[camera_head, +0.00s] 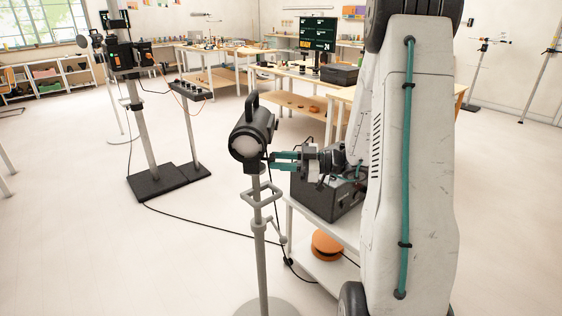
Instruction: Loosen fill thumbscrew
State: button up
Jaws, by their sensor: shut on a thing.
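A black cylindrical lamp (252,130) with a top handle sits on a grey stand (259,225) left of my arm. Its pale round front faces the lower left. My gripper (272,160), with teal fingers, reaches in from the right at the lamp's underside, by the top of the stand. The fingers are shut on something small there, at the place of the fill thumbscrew. The thumbscrew itself is too small and too covered by the fingers to make out.
A white cart (325,262) with a black case (325,195) on top and an orange disc-shaped item (326,245) below stands behind my gripper. A black cable (205,228) crosses the floor. Another stand with a black base (155,186) is at left. Floor at front left is clear.

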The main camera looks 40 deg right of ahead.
jog(key=shift+n, duration=0.5)
jog(key=o, duration=1)
jog(key=shift+d, duration=0.1)
jog(key=v, duration=0.7)
jog(key=shift+s+d, duration=0.2)
jog(key=shift+d, duration=0.05)
jog(key=shift+r, duration=0.1)
